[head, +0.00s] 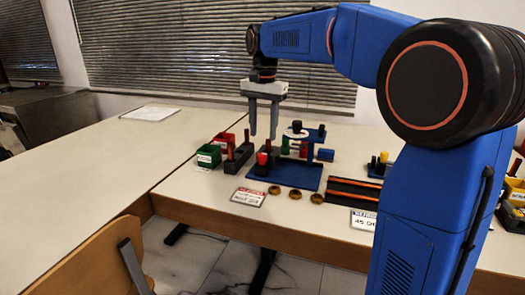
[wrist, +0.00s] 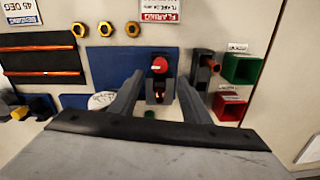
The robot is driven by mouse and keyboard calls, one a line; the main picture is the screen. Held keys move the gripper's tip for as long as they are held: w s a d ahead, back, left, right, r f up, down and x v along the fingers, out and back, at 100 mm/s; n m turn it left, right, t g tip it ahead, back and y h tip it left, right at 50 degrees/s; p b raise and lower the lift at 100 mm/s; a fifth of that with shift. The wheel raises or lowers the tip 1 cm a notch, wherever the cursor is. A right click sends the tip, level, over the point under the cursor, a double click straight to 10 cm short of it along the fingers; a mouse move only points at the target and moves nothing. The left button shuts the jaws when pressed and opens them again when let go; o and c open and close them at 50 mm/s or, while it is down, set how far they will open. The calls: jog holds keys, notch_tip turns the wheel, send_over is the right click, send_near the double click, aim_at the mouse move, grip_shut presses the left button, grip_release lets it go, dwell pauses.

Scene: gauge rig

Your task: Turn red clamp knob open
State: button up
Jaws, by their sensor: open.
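The red clamp knob (head: 262,158) stands on a dark block near the left front corner of the blue rig plate (head: 296,182). In the wrist view the red knob (wrist: 159,65) is at upper middle, on top of the dark clamp block (wrist: 154,96). My gripper (head: 262,137) is open and empty, pointing down above the knob in the head view. In the wrist view my gripper (wrist: 160,80) has one finger on each side of the clamp, with visible gaps. I see no contact with the knob.
A green bin (wrist: 242,69) and a red bin (wrist: 229,107) stand beside a dark block with posts. Several brass nuts (head: 295,194) and a red-headed card (head: 248,197) lie in front. A black block with orange rods (head: 350,193) is to the right. The left table is mostly clear.

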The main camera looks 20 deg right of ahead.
aim_at(262, 154)
notch_tip(262, 154, down, 8)
jog(key=shift+r, duration=0.2)
jog(key=shift+a, duration=0.1)
jog(key=c, duration=1)
